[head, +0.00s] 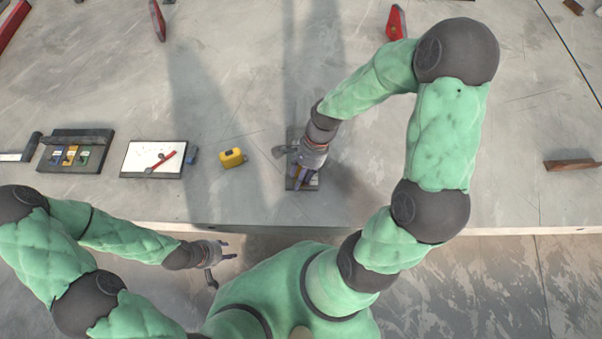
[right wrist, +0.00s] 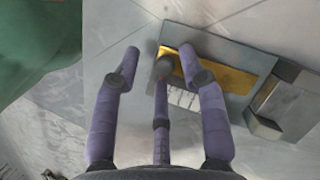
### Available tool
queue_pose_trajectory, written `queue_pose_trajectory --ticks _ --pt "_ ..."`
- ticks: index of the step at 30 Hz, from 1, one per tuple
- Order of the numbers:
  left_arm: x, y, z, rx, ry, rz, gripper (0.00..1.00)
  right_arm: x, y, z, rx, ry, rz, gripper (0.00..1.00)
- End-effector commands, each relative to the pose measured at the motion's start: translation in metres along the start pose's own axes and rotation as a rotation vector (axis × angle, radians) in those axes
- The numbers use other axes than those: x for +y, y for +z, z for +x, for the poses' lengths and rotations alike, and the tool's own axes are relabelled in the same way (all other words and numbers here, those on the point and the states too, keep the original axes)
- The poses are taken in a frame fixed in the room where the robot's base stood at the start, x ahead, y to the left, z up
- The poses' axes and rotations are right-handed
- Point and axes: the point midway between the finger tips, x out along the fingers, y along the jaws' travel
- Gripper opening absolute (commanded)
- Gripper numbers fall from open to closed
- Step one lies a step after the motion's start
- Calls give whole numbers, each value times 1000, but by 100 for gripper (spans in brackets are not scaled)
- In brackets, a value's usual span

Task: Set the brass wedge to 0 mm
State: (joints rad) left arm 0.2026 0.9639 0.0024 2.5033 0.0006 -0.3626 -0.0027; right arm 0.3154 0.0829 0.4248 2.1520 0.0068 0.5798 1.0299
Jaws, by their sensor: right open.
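The brass wedge (right wrist: 232,76) lies as a flat golden strip on a grey plate (right wrist: 215,44) in the right wrist view. White scale marks (right wrist: 184,98) show beside it. My right gripper (right wrist: 160,66) is open over the wedge's left end. One finger crosses the wedge there and hides part of it; I cannot tell whether it touches. In the head view my right gripper (head: 303,176) is over the device, hiding the wedge. My left gripper (head: 222,258) is open and empty, in front of the table's front edge.
A grey block (right wrist: 264,125) sits beside the wedge's right end. A brown wooden piece (head: 570,165) lies at the right.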

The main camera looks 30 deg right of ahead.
Motion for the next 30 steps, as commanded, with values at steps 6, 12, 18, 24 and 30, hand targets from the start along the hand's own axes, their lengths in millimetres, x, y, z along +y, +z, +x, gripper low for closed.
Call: queue_pose_trajectory --ticks 6,12,18,24,30 --pt "0 0 0 0 0 0 40 -2 -1 -14 3 -4 0 42" --pt "0 0 0 0 0 0 40 -2 -1 -51 5 -7 0 42" --pt "0 0 0 0 0 0 40 -1 -1 -89 3 -5 0 42" --pt "0 0 0 0 0 0 40 0 0 -113 0 -1 0 42" --pt "0 0 0 0 0 0 40 0 0 -120 0 1 0 42"
